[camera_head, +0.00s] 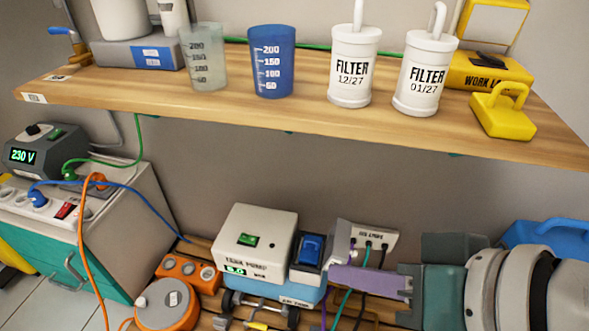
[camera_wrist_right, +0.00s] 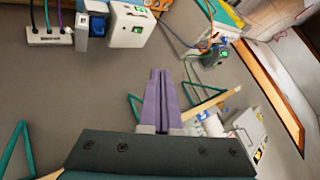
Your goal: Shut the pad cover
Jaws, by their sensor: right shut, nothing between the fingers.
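A dark block with a blue rocker-like face (camera_head: 311,248) stands beside the white pump box (camera_head: 258,240). Both also show in the right wrist view, the blue-faced block (camera_wrist_right: 97,24) and the pump box (camera_wrist_right: 130,27). My right gripper (camera_head: 333,278) reaches in from the right, with purple fingers just right of the blue-faced block. In the right wrist view the fingers (camera_wrist_right: 160,75) lie together, shut and empty. My left gripper is not in view.
A light socket panel (camera_head: 376,238) with cables stands behind my right fingers. A wooden shelf (camera_head: 200,100) above carries cups, filter canisters (camera_head: 355,65) and a yellow weight-like block (camera_head: 503,110). An orange reel (camera_head: 167,304) and orange cable lie left. The wall between is clear.

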